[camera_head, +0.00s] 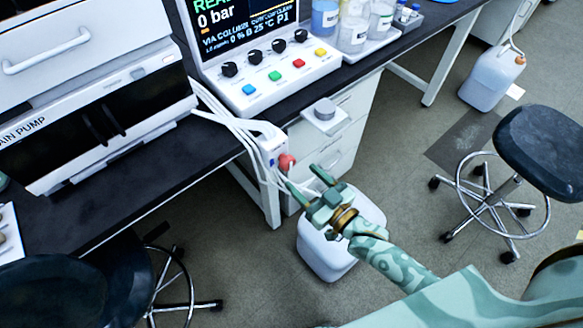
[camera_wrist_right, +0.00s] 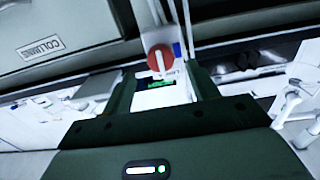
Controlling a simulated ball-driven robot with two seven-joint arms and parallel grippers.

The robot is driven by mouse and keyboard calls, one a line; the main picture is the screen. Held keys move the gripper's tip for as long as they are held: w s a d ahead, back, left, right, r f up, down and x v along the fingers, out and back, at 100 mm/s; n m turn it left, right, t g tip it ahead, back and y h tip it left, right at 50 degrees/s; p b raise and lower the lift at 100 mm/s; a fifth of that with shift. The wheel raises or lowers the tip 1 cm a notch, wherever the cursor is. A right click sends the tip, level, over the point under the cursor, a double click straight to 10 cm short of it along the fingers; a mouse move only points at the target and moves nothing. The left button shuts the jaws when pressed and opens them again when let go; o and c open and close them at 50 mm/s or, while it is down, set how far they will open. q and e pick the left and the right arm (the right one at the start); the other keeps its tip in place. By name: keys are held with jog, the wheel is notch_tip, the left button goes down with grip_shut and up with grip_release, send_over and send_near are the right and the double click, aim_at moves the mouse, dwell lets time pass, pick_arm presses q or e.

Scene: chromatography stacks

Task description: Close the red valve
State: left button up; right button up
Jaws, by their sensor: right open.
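The red valve (camera_head: 287,161) is a small round red knob on a white block (camera_head: 268,150) at the bench's front edge, where white tubes run down. My right gripper (camera_head: 303,175) is open just in front of the valve, with its fingers pointing toward it. In the right wrist view the red valve (camera_wrist_right: 160,59) appears just beyond the gap between the fingertips of my right gripper (camera_wrist_right: 163,80). The fingers do not appear to grip it. Whether they touch it cannot be told. My left gripper is not in view.
A white container (camera_head: 325,255) stands on the floor below my right gripper. The control panel (camera_head: 275,85) with knobs and coloured buttons stands on the black bench. Drawers (camera_head: 350,135) are under the bench. Stools (camera_head: 540,150) stand at the right and lower left.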

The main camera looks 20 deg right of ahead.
aim_at(291, 166)
jog(key=b+x, duration=0.1)
jog(key=x, duration=0.4)
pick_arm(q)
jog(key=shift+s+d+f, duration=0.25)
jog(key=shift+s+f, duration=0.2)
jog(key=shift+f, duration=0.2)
pick_arm(e)
jog(key=shift+c, duration=0.6)
jog(key=c, duration=0.9)
jog(key=shift+o, duration=0.2)
